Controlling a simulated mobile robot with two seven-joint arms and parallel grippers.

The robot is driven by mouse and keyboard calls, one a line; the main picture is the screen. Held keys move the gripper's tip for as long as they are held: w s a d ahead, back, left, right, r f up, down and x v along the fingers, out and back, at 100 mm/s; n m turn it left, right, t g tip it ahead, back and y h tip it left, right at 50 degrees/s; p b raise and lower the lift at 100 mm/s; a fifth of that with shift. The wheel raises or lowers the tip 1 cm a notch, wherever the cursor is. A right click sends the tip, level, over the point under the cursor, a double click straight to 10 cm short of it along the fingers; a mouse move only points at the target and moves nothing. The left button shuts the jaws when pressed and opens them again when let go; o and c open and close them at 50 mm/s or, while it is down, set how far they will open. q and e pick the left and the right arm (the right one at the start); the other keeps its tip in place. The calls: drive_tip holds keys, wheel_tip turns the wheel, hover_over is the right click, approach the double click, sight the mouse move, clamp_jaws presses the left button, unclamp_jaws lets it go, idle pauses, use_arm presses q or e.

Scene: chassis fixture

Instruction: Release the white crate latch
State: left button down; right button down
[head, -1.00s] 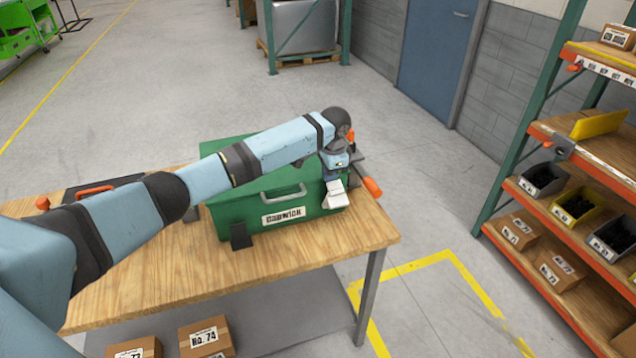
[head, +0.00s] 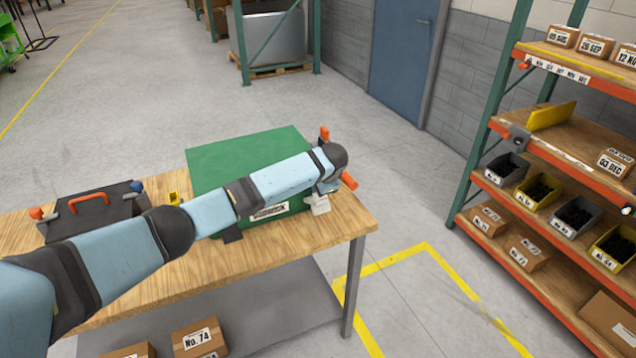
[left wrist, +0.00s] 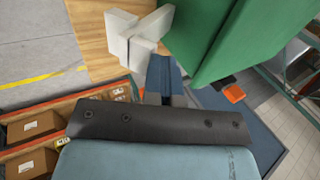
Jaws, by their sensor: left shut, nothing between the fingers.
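A green crate (head: 236,155) with a closed lid and a front label (head: 270,212) stands on the wooden table. My left arm crosses in front of it and hides much of its front. Orange handles (head: 348,180) and (head: 324,134) stick out at the crate's right side. My right gripper is not in view.
A dark case (head: 100,212) with an orange handle lies on the table at left. A small yellow piece (head: 173,198) is beside the crate. Cartons (head: 198,338) are under the table. A shelf rack (head: 555,150) stands at right. The table's front (head: 240,268) is clear.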

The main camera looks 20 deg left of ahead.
use_arm(q)
drive_tip(key=shift+s+f, duration=0.2)
drive_tip(key=shift+f, duration=0.15)
drive_tip(key=r+p, duration=0.1)
drive_tip(key=a+r+p, duration=0.1)
drive_tip(key=w+r+p, duration=0.1)
drive_tip(key=shift+w+a+r+p, duration=0.1)
drive_tip(key=shift+a+r+p, duration=0.15)
drive_tip(key=shift+r+p, duration=0.15)
drive_tip(key=b+v, duration=0.2)
drive_tip(key=v, duration=0.7)
drive_tip(key=shift+d+r, duration=0.25)
drive_tip(key=shift+d, duration=0.15)
drive_tip(key=shift+f, duration=0.1)
